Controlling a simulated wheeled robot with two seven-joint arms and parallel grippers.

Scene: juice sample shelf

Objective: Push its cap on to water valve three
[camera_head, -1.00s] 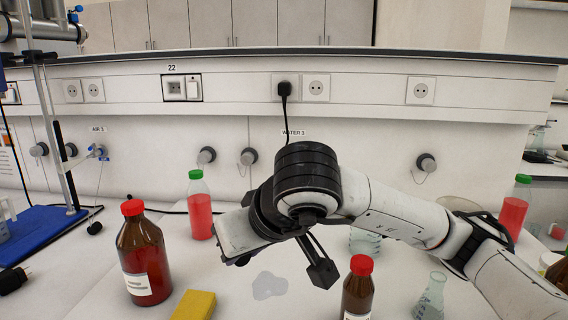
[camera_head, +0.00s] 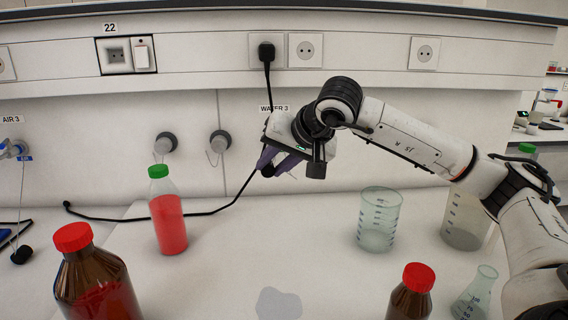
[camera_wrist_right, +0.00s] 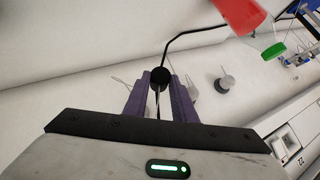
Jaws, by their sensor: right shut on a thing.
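My right gripper (camera_head: 268,168) is up near the wall panel, just below the WATER 3 label (camera_head: 273,108). Its purple fingers are shut on a black round cap (camera_wrist_right: 160,77), which shows at the fingertips in the wrist view. A thin cord seems to run from the cap back between the fingers. The water valve three itself is hidden behind my gripper and the cap in the head view, so I cannot tell whether the cap touches it. My left gripper is not in view.
A beaker (camera_head: 378,220) and brown bottles (camera_head: 410,292) stand on the bench. A black cable (camera_head: 215,212) runs near my gripper.

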